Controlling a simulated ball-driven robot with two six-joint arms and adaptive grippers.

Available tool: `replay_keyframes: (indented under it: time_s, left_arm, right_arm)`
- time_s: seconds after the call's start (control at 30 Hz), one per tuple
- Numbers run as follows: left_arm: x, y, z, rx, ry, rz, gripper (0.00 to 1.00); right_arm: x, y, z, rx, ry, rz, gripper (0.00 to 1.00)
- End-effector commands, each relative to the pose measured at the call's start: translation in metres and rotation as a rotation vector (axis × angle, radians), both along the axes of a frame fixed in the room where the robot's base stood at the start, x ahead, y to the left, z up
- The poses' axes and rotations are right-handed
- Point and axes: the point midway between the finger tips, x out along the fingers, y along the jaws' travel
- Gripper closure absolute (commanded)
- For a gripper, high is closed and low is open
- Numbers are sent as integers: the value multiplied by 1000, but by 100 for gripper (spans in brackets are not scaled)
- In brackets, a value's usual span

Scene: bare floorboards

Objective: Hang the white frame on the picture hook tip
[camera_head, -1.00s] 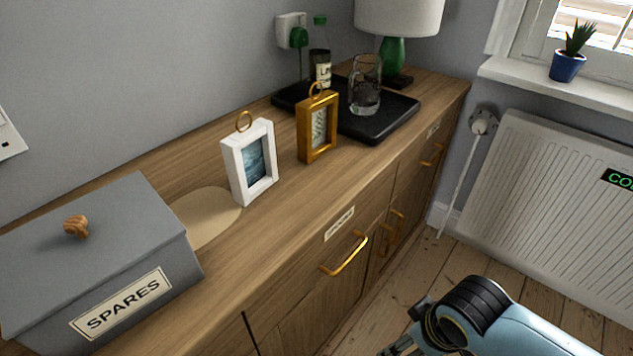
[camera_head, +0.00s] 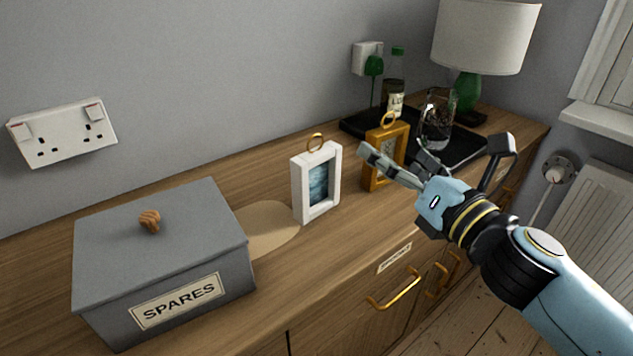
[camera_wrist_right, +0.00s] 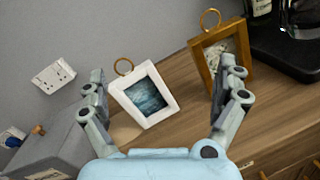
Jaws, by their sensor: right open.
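The white frame (camera_head: 317,181) stands upright on the wooden sideboard, with a brass ring on top and a dark blue picture. In the right wrist view the white frame (camera_wrist_right: 147,99) lies between and beyond my open fingers. My right gripper (camera_head: 427,155) is open and empty, to the right of the white frame and in front of the gold frame (camera_head: 372,172), which it partly covers. The right gripper also shows in the wrist view (camera_wrist_right: 168,95). The picture hook is not visible in these frames. My left gripper is not in view.
A grey SPARES box (camera_head: 163,255) stands at the left, beside a round tan mat (camera_head: 268,232). A black tray (camera_head: 465,150) holds a glass jug (camera_head: 438,118) and a bottle (camera_head: 395,88). A lamp (camera_head: 487,38) stands behind. A wall socket (camera_head: 62,133) is at left.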

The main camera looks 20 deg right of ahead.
Motion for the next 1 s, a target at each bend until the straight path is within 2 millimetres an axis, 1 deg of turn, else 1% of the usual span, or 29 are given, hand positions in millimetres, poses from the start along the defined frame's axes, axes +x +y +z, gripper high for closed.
replay_keyframes:
  time_s: [0.03, 0.1, 0.2, 0.23, 0.33, 0.5, 0.73, 0.87, 1.0]
  left_arm:
    - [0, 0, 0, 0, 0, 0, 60]
    - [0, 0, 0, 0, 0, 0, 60]
    - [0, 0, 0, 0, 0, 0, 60]
    - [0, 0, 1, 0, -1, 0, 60]
    - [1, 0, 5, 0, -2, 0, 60]
    - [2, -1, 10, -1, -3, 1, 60]
    - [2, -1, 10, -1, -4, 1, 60]
    - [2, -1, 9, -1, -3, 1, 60]
    - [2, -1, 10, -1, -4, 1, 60]
  right_arm:
    - [2, 14, -7, -128, -22, 74, 0]
    - [1, 31, -16, -280, -51, 166, 0]
    - [-1, 46, -25, -403, -76, 244, 0]
    - [1, 48, -27, -420, -80, 254, 0]
    - [12, 56, -27, -442, -88, 267, 0]
    - [38, 69, -27, -438, -87, 266, 0]
    - [56, 77, -31, -435, -85, 267, 0]
    - [74, 87, -38, -433, -85, 267, 0]
    - [90, 94, -38, -435, -85, 267, 0]
